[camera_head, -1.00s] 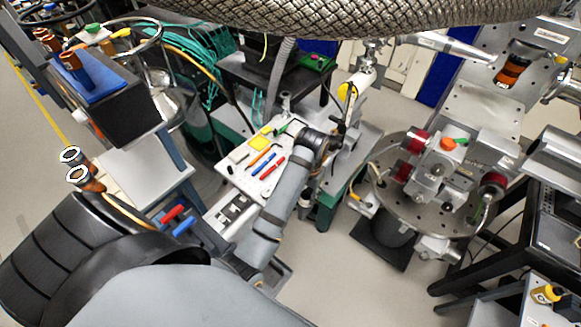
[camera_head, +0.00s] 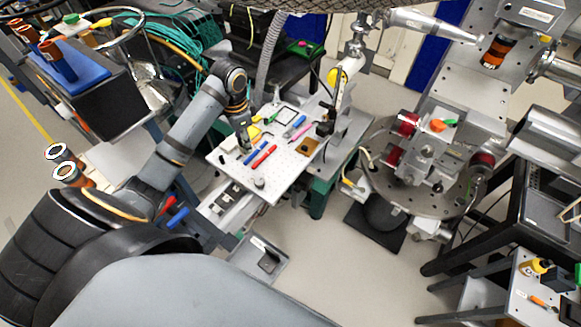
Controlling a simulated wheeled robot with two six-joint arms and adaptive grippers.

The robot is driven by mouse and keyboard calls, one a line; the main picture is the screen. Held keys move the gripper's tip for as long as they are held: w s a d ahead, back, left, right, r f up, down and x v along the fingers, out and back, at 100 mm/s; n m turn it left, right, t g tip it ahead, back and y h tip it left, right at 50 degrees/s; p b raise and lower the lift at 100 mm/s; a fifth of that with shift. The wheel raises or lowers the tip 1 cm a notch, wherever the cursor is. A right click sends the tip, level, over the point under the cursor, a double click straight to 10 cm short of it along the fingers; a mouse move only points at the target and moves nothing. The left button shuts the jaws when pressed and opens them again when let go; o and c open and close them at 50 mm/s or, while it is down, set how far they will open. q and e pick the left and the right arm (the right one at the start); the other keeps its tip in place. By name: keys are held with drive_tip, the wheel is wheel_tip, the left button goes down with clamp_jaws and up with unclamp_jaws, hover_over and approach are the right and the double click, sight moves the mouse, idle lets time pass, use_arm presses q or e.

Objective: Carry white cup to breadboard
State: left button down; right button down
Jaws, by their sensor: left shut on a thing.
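The breadboard (camera_head: 285,168) is the pale, hole-dotted plate in the middle of the head view, with small tools on it. My left arm reaches in from the left, and its gripper (camera_head: 243,140) points down over the board's left back part. It is shut, beside a yellow block (camera_head: 254,133). The white cup does not show clearly; it seems to be in the left jaws, mostly hidden by the gripper. I cannot tell whether it touches the board.
Red pens (camera_head: 264,155), a brown square (camera_head: 307,147) and a small round grey piece (camera_head: 259,183) are on the board. An upright post assembly (camera_head: 333,103) stands at its right back. A round stage (camera_head: 385,190) is further right. The board's front right is mostly clear.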

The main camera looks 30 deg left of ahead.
use_arm(q)
drive_tip(key=w+d+f, duration=0.2)
drive_tip(key=w+d, duration=0.1)
drive_tip(key=b, duration=0.6)
hover_over(291, 167)
drive_tip(key=f, duration=0.5)
drive_tip(key=a+f, duration=0.1)
drive_tip(key=f, duration=0.1)
drive_tip(key=shift+s+f, duration=0.15)
drive_tip(key=shift+s, duration=0.25)
drive_tip(key=shift+w+d, duration=0.1)
drive_tip(key=shift+d, duration=0.1)
drive_tip(key=c, duration=2.1)
unclamp_jaws()
drive_tip(key=f+b, duration=0.2)
drive_tip(key=b, duration=0.1)
drive_tip(key=f+b, duration=0.1)
drive_tip(key=f, duration=0.1)
drive_tip(key=shift+w+d+b, duration=0.25)
drive_tip(key=shift+d+b, duration=0.1)
drive_tip(key=shift+r, duration=0.1)
clamp_jaws()
drive_tip(key=o, duration=1.1)
unclamp_jaws()
drive_tip(key=shift+o, duration=0.2)
